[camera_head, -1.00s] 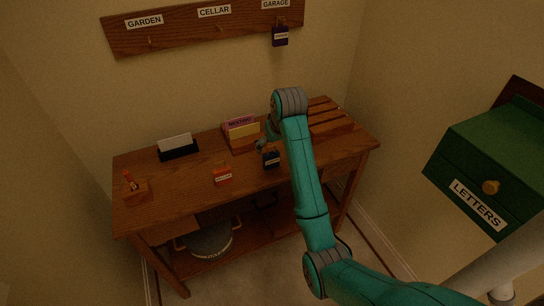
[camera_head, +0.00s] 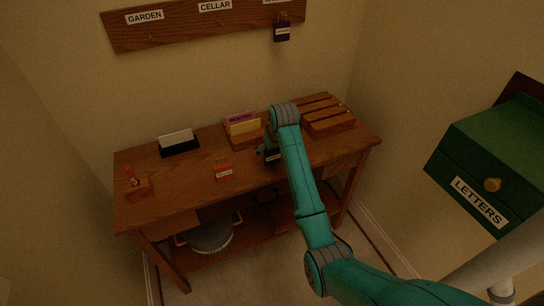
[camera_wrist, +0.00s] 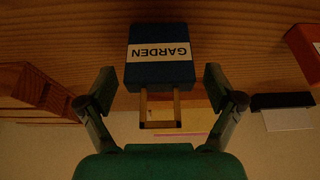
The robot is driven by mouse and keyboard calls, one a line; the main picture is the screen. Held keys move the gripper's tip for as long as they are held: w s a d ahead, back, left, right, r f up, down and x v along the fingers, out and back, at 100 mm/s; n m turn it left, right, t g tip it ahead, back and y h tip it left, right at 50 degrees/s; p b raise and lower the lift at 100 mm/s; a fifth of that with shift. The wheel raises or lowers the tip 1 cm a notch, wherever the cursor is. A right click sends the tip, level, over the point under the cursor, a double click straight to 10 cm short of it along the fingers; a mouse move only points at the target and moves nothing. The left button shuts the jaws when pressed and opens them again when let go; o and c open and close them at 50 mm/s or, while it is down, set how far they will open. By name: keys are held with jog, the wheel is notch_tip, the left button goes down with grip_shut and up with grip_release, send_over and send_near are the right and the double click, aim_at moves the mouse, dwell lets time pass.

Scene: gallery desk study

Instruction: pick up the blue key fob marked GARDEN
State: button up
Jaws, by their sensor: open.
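The blue key fob (camera_wrist: 160,72) marked GARDEN is on the wooden desk, its label upside down in the wrist view, with a brass-coloured loop on its near side. In the head view the fob (camera_head: 272,157) shows as a small dark block, partly hidden by my arm. My gripper (camera_wrist: 160,80) is open, with one finger on each side of the fob and a gap visible at both sides. In the head view my gripper (camera_head: 268,149) is just above the desk at the fob; its fingers are hard to make out.
A red fob (camera_head: 223,171) lies left of the blue one. Behind stand a card sorter (camera_head: 242,127), a black card holder (camera_head: 180,147) and a slatted wooden block (camera_head: 328,121). A purple fob (camera_head: 282,34) hangs on the wall rack (camera_head: 180,29).

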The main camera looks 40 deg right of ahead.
jog(key=shift+w+f, duration=0.1)
jog(key=shift+f, duration=0.25)
jog(key=c, duration=1.3)
jog(key=shift+o, duration=0.2)
